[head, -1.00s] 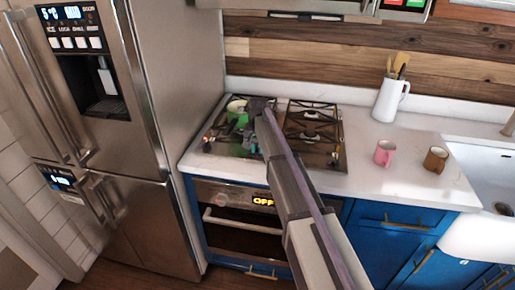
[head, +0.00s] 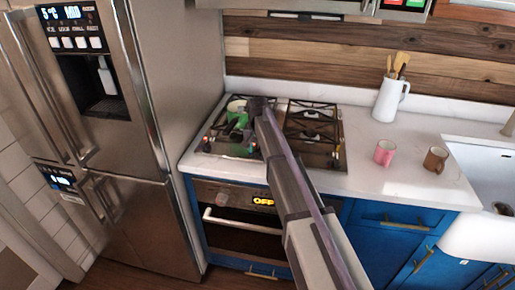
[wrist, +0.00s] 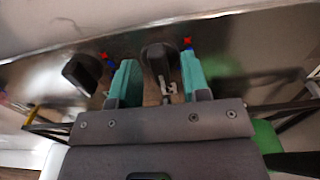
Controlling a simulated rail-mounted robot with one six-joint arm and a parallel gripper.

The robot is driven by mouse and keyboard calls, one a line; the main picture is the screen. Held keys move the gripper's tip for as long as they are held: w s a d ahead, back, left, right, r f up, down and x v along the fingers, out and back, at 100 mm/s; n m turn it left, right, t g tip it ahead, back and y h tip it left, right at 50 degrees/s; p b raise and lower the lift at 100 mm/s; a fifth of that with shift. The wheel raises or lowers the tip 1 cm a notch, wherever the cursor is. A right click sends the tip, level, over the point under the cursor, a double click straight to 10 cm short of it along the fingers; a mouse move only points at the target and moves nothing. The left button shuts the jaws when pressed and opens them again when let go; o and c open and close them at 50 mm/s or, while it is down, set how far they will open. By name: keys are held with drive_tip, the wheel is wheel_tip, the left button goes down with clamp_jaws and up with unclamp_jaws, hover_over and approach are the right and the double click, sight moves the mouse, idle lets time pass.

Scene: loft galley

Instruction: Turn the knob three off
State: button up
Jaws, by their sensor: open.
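In the wrist view my gripper (wrist: 158,60) is open, with its two teal fingers on either side of a dark stove knob (wrist: 155,50). The fingers look apart from the knob, though exact contact is hard to judge. A second dark knob (wrist: 80,74) stands to the left, outside the fingers. Small red and blue marks show beside the fingertips. In the head view my gripper (head: 243,150) is low over the front left part of the cooktop (head: 318,158), and my arm hides the knobs there. I cannot read which knob is number three.
A green pot (head: 236,118) sits on the left burners, close to my gripper. The oven (head: 243,225) below displays "OFF". A steel fridge (head: 130,215) stands left. A pink mug (head: 385,153), a brown mug (head: 435,160) and a white pitcher (head: 390,100) stand on the right counter.

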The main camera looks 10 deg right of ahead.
sight(258, 149)
drive_tip(key=shift+r, duration=0.15)
wheel_tip(258, 149, up, 11)
drive_tip(key=p, duration=1.1)
drive_tip(key=shift+f, duration=0.2)
drive_tip(key=s+f+n+b, duration=0.3)
drive_tip(key=s+n, duration=0.1)
drive_tip(key=s, duration=2.9)
drive_tip(key=shift+n, duration=0.4)
